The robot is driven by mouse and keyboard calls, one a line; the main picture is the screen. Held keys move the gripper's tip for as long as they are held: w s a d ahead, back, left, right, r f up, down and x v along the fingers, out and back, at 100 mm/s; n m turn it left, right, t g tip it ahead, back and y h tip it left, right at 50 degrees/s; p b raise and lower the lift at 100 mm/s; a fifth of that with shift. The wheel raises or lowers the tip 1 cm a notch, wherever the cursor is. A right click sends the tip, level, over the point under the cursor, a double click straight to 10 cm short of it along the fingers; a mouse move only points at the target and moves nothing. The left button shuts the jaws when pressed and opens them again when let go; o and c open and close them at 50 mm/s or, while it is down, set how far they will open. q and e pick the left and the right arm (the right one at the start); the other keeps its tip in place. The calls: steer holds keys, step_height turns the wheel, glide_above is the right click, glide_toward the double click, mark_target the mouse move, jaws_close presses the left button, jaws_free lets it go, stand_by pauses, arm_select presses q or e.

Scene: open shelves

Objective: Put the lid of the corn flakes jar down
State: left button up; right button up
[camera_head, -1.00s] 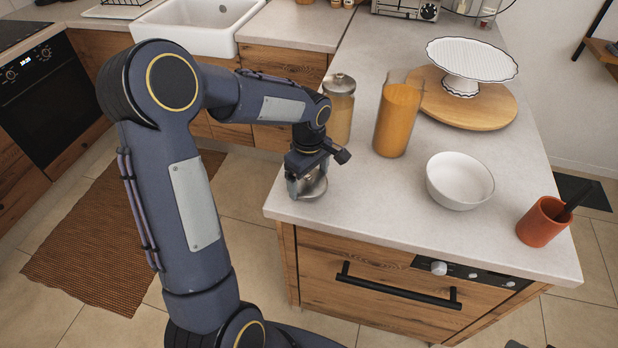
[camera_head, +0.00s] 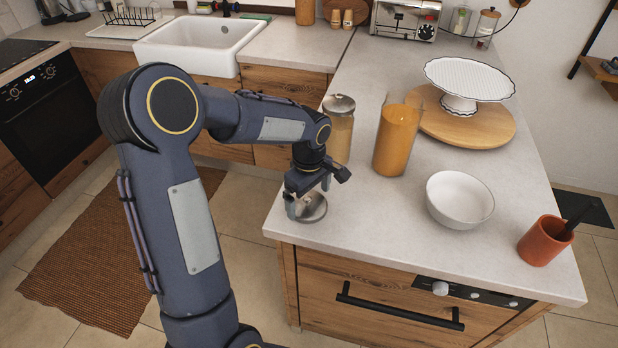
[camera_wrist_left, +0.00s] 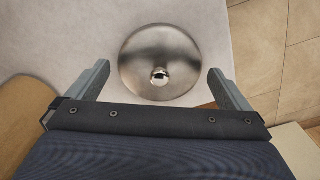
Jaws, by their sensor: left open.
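The round metal lid (camera_head: 315,209) with a small knob lies on the counter near its front left corner. In the left wrist view the lid (camera_wrist_left: 158,45) lies flat, knob towards me, between the spread fingers with gaps at both sides. My left gripper (camera_head: 308,196) is open and just above the lid; it partly hides it in the head view. A tall glass jar with orange-brown contents (camera_head: 397,140), apparently the corn flakes jar, stands without a lid to the right. My right gripper is not in view.
A glass jar with a metal lid (camera_head: 339,128) stands just behind my left gripper. A white bowl (camera_head: 460,199), a terracotta cup (camera_head: 545,241) and a cake stand (camera_head: 468,80) on a round wooden board (camera_head: 495,132) are farther right. The counter's front edge is close to the lid.

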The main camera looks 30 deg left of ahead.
mark_target(309, 199)
arm_select(q)
step_height(309, 199, up, 10)
steer(key=r, duration=0.1)
steer(key=s+d+m+t+h, duration=0.2)
steer(key=s+m, duration=0.5)
steer(key=s, duration=0.4)
steer(key=s+d+f+m+t+h, duration=0.1)
steer(key=s+d+m+t, duration=0.2)
steer(key=s, duration=0.8)
steer(key=d+m, duration=0.2)
steer(key=m, duration=0.1)
steer(key=shift+m+t+h, duration=0.3)
steer(key=shift+m+h, duration=0.1)
